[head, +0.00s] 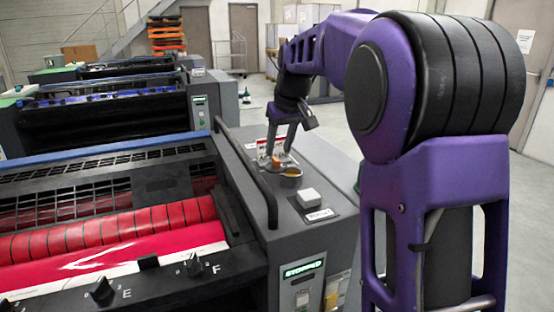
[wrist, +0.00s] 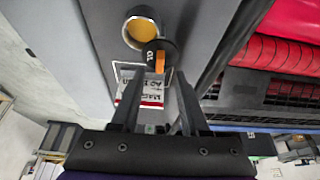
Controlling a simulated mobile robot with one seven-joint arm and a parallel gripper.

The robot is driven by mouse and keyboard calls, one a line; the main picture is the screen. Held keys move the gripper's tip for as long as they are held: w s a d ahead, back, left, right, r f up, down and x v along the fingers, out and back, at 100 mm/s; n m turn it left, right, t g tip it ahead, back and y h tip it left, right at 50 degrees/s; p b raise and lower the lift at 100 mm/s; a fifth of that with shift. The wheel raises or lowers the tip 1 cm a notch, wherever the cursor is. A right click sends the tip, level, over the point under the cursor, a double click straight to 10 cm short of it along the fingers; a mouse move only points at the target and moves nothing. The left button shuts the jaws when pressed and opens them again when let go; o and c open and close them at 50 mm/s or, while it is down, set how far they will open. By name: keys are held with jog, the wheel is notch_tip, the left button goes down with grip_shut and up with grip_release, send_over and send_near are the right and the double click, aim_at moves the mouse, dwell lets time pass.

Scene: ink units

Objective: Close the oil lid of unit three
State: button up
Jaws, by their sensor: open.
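The oil filler opening (wrist: 141,31) is a round metal-rimmed hole with amber oil showing, on the grey top of the unit. It also shows in the head view (head: 291,172). The black oil lid (wrist: 152,47), marked OIL and with an orange tab (wrist: 160,62), stands open at the rim, off the hole. The tab shows in the head view too (head: 276,161). My gripper (wrist: 158,73) is open, its two fingers (head: 281,152) pointing down at the lid. In the wrist view the tab appears between the fingertips; whether they touch it I cannot tell.
A black handrail (head: 250,172) runs along the unit's left side, close to my gripper. A red-and-white label (wrist: 150,92) lies under the fingers. Red rollers (head: 110,230) fill the unit's left part.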

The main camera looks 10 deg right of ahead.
aim_at(276, 159)
jog(key=shift+x, duration=1.85)
grip_shut()
